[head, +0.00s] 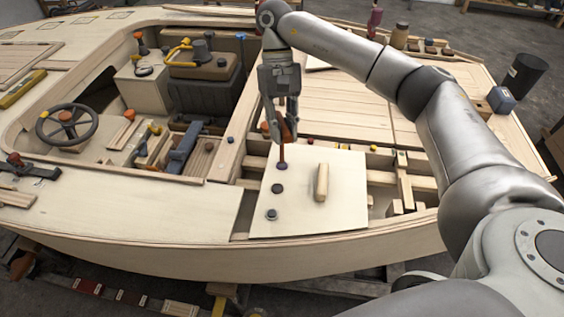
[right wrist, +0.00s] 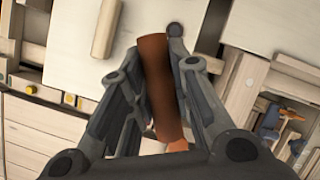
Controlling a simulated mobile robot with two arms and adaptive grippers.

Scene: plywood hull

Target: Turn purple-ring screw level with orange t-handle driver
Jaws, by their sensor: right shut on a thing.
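My right gripper (head: 280,132) is above the far left corner of a pale plywood panel (head: 335,205), shut on the orange t-handle driver (head: 288,127). The driver's dark reddish shaft points down at the far screw (head: 282,167) of a row along the panel's left side; its tip appears to meet it, but contact is unclear. A middle screw (head: 277,189) and a near screw (head: 271,214) show dark round heads. Ring colours are too small to tell surely. My left gripper is not in view.
A wooden handle block (head: 321,182) stands on the panel, right of the screws. Open framing with ribs lies right of the panel. The cockpit with a steering wheel (head: 67,123) and a blue clamp-like tool (head: 184,147) is at left. The near left deck is mostly clear.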

